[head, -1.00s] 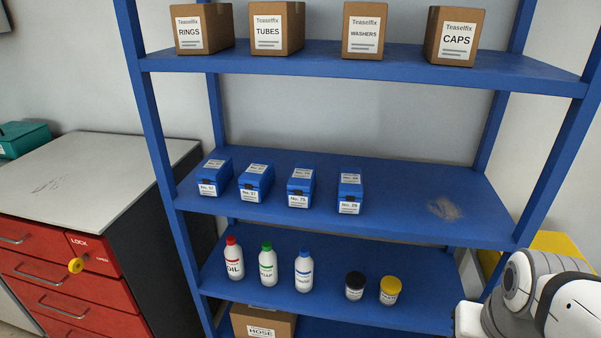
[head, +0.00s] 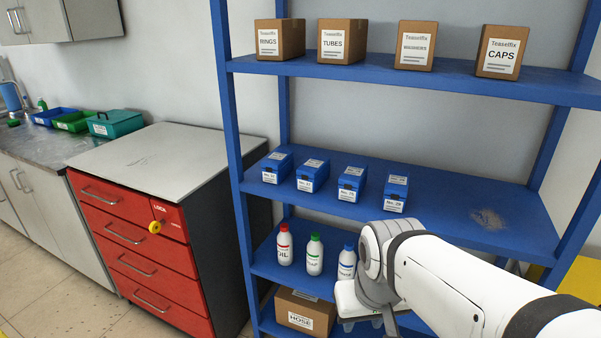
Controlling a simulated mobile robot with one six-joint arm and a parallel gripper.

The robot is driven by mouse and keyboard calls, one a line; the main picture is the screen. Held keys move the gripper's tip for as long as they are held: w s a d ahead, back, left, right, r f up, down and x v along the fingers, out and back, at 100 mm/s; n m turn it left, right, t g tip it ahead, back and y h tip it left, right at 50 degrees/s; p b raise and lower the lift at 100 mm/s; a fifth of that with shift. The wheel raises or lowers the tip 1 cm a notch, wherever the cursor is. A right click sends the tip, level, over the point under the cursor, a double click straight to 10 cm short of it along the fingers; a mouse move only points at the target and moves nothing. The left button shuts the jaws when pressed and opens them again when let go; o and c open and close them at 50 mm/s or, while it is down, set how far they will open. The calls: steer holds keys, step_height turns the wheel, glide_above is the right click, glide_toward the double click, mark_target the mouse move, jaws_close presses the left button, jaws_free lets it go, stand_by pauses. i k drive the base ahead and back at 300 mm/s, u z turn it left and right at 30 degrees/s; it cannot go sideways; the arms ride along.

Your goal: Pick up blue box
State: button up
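Several small blue boxes with white number labels stand in a row on the middle shelf (head: 440,218) of a blue rack. From left to right they are the first box (head: 276,167), the second box (head: 311,176), the third box (head: 352,184) and the fourth box (head: 395,193). My white arm reaches in from the lower right. Its end is in front of the lower shelf, below and in front of the boxes and apart from them. My gripper (head: 362,322) shows only in part at the arm's end; its fingers are not clear.
Cardboard boxes such as RINGS (head: 280,40) and CAPS (head: 499,52) stand on the top shelf. Bottles, including a red-capped one (head: 284,245), and a HOSE box (head: 304,312) are below. A red drawer cabinet (head: 140,250) stands left. The middle shelf's right part is bare.

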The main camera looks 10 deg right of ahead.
mark_target(352, 182)
steer(key=u, duration=0.05)
steer(key=i, duration=1)
